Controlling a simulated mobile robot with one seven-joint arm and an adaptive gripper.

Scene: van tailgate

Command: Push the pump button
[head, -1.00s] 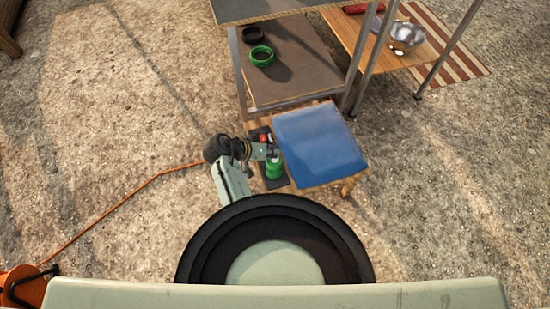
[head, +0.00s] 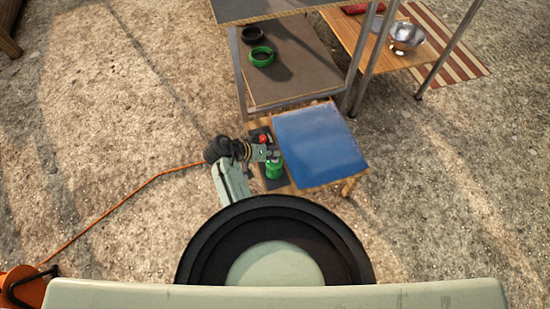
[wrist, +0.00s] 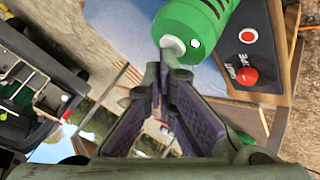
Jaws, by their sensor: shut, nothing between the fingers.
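In the wrist view the green cylinder (wrist: 198,22) shows a pale rounded end (wrist: 174,47). The dark panel (wrist: 262,58) there carries a red button (wrist: 247,75) with partly readable white lettering and a red disc ringed in white (wrist: 249,36). I cannot tell which part is the pump button. My gripper (wrist: 162,75) is shut and empty, its fingertips close to the pale end; contact cannot be told. In the head view my gripper (head: 273,155) is over the cylinder's top.
A blue-topped wooden stool (head: 318,143) stands right of the panel. Behind it is a metal-framed shelf (head: 290,80) with a green ring-shaped item (head: 261,56) and a black one (head: 252,35). An orange cable (head: 110,211) crosses the ground at left.

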